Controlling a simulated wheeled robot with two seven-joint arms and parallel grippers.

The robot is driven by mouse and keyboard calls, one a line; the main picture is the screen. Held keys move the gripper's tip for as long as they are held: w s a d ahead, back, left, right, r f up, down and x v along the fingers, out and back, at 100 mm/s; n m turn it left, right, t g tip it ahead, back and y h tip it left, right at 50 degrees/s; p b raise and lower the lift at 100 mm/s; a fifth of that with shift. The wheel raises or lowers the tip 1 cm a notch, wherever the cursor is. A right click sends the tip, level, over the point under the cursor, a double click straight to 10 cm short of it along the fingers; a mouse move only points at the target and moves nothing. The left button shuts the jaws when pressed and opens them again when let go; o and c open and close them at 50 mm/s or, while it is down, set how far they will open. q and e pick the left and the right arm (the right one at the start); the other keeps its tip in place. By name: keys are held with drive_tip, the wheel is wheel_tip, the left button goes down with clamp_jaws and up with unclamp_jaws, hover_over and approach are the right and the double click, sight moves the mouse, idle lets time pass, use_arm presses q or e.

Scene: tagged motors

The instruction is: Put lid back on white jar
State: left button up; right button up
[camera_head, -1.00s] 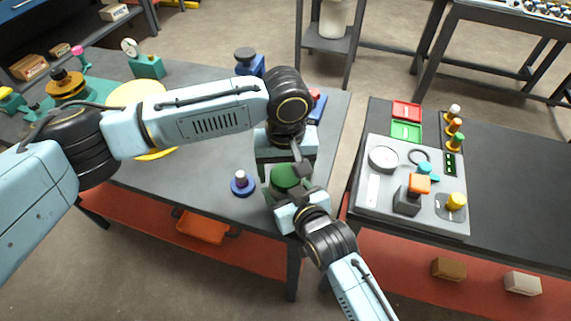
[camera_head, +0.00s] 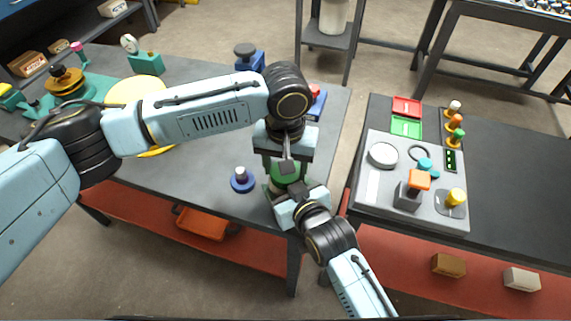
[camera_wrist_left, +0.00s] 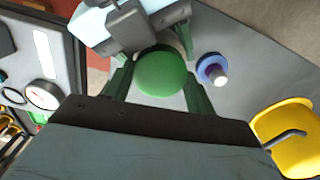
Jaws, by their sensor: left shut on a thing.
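The round green lid (camera_head: 285,171) is between the fingers of my left gripper (camera_head: 287,165), which is shut on it. It also shows as a green disc between the dark green fingers in the left wrist view (camera_wrist_left: 161,72). A pale strip under the lid's near edge looks like the white jar (camera_head: 277,186); the rest of the jar is hidden. I cannot tell whether the lid touches it. My right gripper (camera_head: 279,191) reaches in from the lower right, close against this spot. Its fingers are largely covered, so its grip is unclear.
A blue disc with a pale peg (camera_head: 242,180) stands just left of the grippers. A yellow round piece (camera_head: 135,90) lies farther left, partly behind my left arm. A grey panel (camera_head: 375,215) with knobs is on the right table, across a gap. A blue block (camera_head: 250,58) stands behind.

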use_arm(q)
drive_tip(key=o, duration=1.1)
drive_tip(key=shift+r, duration=0.1)
drive_tip(key=shift+r, duration=2.2)
drive_tip(key=shift+c, duration=0.5)
drive_tip(key=shift+r+n, duration=1.7)
drive_tip(key=shift+r, duration=0.05)
